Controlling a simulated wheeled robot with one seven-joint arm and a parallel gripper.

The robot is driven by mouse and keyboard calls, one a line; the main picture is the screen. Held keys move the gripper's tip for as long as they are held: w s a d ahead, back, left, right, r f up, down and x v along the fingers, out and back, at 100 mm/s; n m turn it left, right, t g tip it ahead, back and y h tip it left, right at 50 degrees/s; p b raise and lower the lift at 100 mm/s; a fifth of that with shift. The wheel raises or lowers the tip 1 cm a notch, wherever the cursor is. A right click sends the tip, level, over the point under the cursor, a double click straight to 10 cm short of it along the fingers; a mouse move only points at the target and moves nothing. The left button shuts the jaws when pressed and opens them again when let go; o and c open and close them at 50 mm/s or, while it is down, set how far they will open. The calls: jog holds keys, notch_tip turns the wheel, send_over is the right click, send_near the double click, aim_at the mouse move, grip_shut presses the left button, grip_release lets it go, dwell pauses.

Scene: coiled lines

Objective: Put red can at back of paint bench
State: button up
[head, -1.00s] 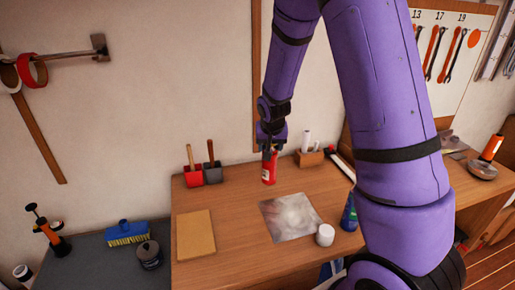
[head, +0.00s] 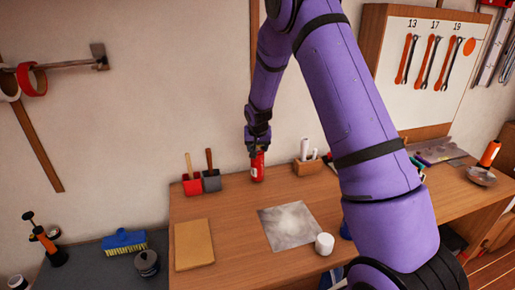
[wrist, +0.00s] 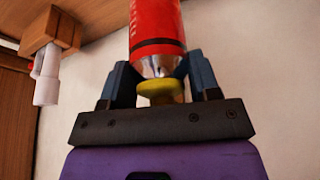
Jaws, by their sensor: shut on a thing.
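The red can (head: 257,167) is upright near the back of the wooden paint bench (head: 230,225), just right of the red and grey brush holders. My gripper (head: 257,146) comes down from above and is shut on the can's top end. In the wrist view the red can (wrist: 156,28) is between the two fingers (wrist: 160,88), with its silver shoulder and yellow nozzle part at the fingers. I cannot tell whether the can's base touches the bench top.
A red holder (head: 192,184) and a grey holder (head: 211,180) with brushes stand left of the can. A wooden block with white tubes (head: 307,164) stands to the right. A grey sheet (head: 290,226), a white cup (head: 324,243) and a tan pad (head: 194,244) lie nearer the front.

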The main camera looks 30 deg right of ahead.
jog(key=shift+f, duration=0.4)
jog(key=o, duration=1.4)
